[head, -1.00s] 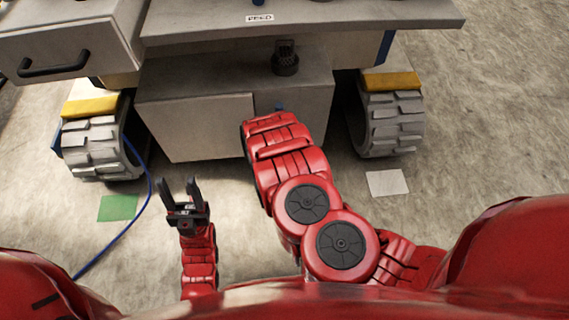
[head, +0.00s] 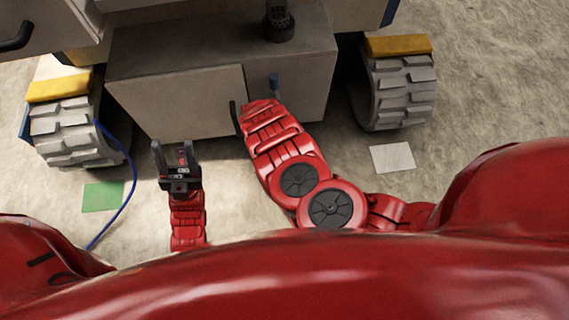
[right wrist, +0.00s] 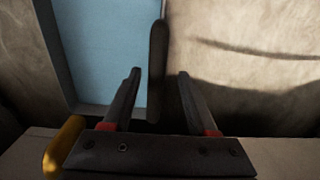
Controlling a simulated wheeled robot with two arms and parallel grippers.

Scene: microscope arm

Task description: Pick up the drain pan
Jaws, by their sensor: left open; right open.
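I cannot make out a drain pan for certain in either view. My left gripper (head: 174,148) is open and empty, low in front of the grey box under the machine. My right arm reaches to the front of that box, and its gripper is mostly hidden by the arm in the head view. In the right wrist view my right gripper (right wrist: 158,88) is open. A dark upright bar (right wrist: 157,60) shows between its fingers, not gripped. A pale blue panel (right wrist: 100,50) with a grey frame lies behind it to the left.
The grey box (head: 180,100) stands between two tracked wheels (head: 70,130) (head: 400,90). A blue cable (head: 125,200) runs over the floor at left. A green patch (head: 103,196) and a white patch (head: 393,158) lie flat on the floor. Open floor lies to the right.

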